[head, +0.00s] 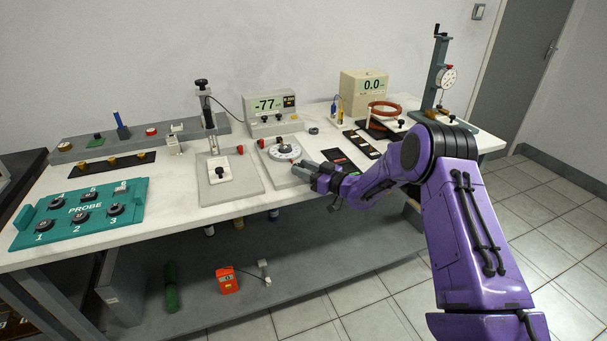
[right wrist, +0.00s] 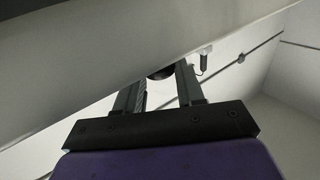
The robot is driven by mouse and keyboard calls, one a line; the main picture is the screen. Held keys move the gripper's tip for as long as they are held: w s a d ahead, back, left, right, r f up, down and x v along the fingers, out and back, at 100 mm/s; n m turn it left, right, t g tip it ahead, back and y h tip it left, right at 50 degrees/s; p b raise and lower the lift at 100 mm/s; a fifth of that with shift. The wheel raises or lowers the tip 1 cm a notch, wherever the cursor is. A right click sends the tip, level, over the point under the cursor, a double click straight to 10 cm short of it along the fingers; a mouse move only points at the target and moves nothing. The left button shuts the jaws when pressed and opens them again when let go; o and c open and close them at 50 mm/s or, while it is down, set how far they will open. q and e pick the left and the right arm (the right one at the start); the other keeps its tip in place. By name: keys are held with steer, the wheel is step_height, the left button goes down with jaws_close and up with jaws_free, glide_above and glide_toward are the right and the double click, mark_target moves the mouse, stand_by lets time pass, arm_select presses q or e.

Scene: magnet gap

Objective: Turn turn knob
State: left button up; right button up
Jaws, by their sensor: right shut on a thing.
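A white round dial (head: 284,152) with a dark knob-like centre sits on a pale base plate (head: 268,167) in the middle of the bench. My right gripper (head: 302,170) reaches in from the right, low at the front right edge of this plate. In the right wrist view its two fingers (right wrist: 160,82) point up the picture, with a dark round knob (right wrist: 159,73) between their tips. The gripper is shut on this knob, which is partly hidden by a pale slanting surface. In the head view the gripped part is hidden behind the fingers. My left gripper is not in view.
A meter (head: 270,112) reading -77 stands behind the dial. A plate with a vertical post (head: 209,120) is to its left, and a teal probe panel (head: 80,214) is at far left. A red coil (head: 384,109) and a gauge stand (head: 441,75) are at right. The aisle in front is clear.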

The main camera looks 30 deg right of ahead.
stand_by(0.3)
steer(key=o, duration=1)
steer(key=v, duration=1)
steer(key=shift+s+d, duration=0.2)
